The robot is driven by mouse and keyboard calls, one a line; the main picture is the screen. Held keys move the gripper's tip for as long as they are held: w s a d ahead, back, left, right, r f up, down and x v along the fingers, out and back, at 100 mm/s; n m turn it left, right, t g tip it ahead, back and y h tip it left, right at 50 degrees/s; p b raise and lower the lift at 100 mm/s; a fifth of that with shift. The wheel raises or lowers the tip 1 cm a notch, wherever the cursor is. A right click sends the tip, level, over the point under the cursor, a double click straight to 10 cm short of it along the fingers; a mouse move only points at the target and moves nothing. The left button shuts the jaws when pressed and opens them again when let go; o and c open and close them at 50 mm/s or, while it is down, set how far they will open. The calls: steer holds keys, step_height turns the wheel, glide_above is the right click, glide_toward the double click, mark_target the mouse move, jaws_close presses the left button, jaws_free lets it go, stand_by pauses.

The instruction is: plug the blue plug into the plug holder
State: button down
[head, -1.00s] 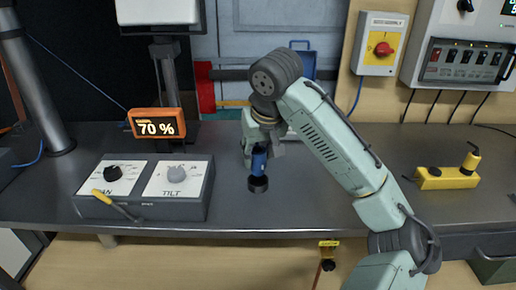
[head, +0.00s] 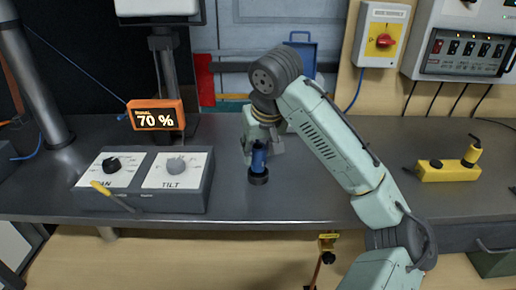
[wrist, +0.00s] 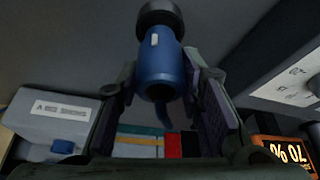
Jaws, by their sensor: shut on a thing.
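The blue plug (head: 259,158) has a blue body and a wide black end, and hangs upright with the black end down. My gripper (head: 264,148) is shut on its blue body, above or at the grey bench top; I cannot tell if the plug touches it. In the wrist view the plug (wrist: 158,72) sits between the two fingers, its black end pointing away from my gripper. The likely plug holder is a yellow block (head: 448,174) on the bench at the right, well apart from my gripper. A yellow plug (head: 472,153) stands at its right end; a dark spot shows on its left top.
A pan and tilt control box (head: 145,192) stands left of my gripper, with an orange 70 % display (head: 156,115) behind it. A blue case (head: 301,55) is behind. The bench (head: 310,205) is clear between my gripper and the yellow block, apart from my arm above it.

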steer(key=shift+f+b, duration=0.6)
steer(key=shift+f, duration=0.7)
steer(key=c, duration=1)
jaws_free()
steer(key=shift+c, duration=0.2)
steer(key=v, duration=1.2)
